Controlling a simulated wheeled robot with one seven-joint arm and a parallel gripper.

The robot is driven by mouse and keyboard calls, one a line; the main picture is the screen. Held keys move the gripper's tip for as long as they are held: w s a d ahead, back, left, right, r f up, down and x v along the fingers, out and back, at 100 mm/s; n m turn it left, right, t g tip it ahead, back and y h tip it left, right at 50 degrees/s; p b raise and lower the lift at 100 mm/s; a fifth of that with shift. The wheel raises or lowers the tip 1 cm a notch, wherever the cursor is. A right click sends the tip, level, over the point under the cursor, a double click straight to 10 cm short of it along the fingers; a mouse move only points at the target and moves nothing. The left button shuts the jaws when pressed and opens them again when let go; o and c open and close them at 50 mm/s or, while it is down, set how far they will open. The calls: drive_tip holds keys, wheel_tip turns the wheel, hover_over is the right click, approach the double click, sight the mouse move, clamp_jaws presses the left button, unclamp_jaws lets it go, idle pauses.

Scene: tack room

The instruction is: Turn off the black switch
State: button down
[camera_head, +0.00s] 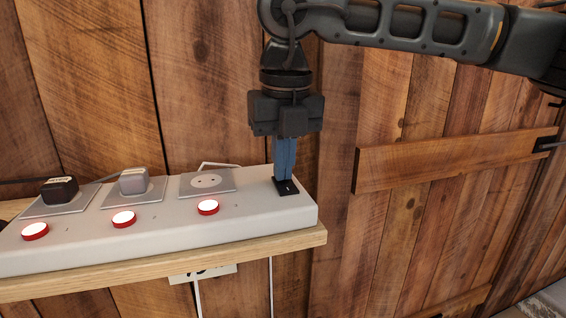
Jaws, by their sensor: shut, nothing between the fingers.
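The black switch (288,188) sits near the right end of the top face of a long white power strip (265,223). My gripper (284,178) points straight down over it, with its two blue fingers shut together and nothing between them. The fingertips are at or just above the switch and hide its rear part. I cannot tell whether they touch it or which way the switch is tipped.
The strip lies on a wooden shelf (255,247) against a plank wall. It has several sockets, with a black plug (60,189), a grey plug (133,181) and an empty socket (206,181). Red-rimmed lit buttons (208,207) line the front. A wooden crossbar (445,161) is at the right.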

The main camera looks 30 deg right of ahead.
sight(289, 191)
drive_tip(key=shift+f, duration=0.2)
drive_tip(key=shift+s+f, duration=0.1)
drive_tip(key=shift+s, duration=0.15)
drive_tip(key=shift+s+a+b, duration=0.15)
drive_tip(key=shift+s+b, duration=0.25)
drive_tip(key=shift+s, duration=0.15)
drive_tip(key=shift+r, duration=0.25)
drive_tip(key=shift+w+r, duration=0.1)
drive_tip(key=shift+r, duration=0.1)
wheel_tip(289, 191, up, 14)
drive_tip(key=s, duration=0.1)
drive_tip(key=shift+s+a+f, duration=0.2)
drive_tip(key=shift+s+f, duration=0.05)
drive_tip(key=shift+s, duration=0.1)
